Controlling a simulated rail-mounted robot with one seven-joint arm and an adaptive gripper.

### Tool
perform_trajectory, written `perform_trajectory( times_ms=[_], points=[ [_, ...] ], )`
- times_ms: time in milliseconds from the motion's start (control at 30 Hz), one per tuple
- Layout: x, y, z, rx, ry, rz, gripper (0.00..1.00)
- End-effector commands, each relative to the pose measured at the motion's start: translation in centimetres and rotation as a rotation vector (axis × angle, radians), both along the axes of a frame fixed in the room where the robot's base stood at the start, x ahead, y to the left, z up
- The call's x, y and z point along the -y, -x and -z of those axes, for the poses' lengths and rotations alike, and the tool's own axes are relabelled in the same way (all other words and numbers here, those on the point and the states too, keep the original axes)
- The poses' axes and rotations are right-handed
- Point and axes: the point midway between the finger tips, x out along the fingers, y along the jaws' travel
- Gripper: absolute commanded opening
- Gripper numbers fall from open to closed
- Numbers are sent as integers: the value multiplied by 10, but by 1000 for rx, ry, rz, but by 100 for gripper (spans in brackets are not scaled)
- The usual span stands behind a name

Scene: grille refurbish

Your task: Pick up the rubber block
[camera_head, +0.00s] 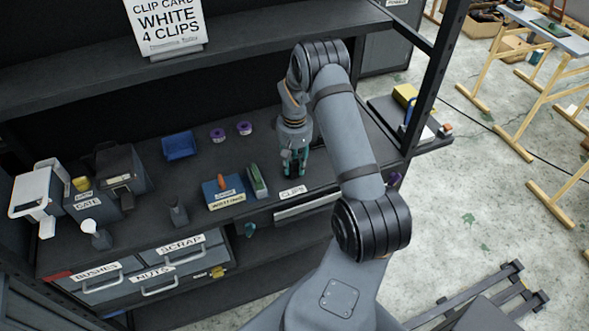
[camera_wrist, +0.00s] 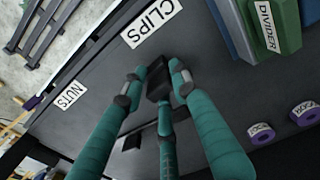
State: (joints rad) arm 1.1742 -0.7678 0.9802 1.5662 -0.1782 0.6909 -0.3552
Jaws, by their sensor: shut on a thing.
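My gripper (camera_head: 294,168) points down over the right part of the dark workbench, just behind the CLIPS label. In the wrist view, its teal fingers (camera_wrist: 156,82) are closed around a small black block, the rubber block (camera_wrist: 158,86), held at the fingertips. The fingers partly cover the block. I cannot tell whether it touches the bench top. In the head view the block is too dark and small to make out.
A green divider (camera_head: 257,180) and a blue box (camera_head: 223,190) stand left of my gripper. Two purple tape rolls (camera_head: 245,128) and a blue tray (camera_head: 179,146) lie farther back. A shelf (camera_head: 250,45) overhangs the rear. A rack post (camera_head: 432,75) stands to the right.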

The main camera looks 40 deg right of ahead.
Motion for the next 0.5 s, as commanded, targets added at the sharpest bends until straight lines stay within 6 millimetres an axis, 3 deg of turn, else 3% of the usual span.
perform_trajectory(
  times_ms=[267, 500],
  points=[
    [0, 0, 0, 0, 0, 0, 0],
    [0, 0, 0, 0, 0, 0, 0]
  ],
)
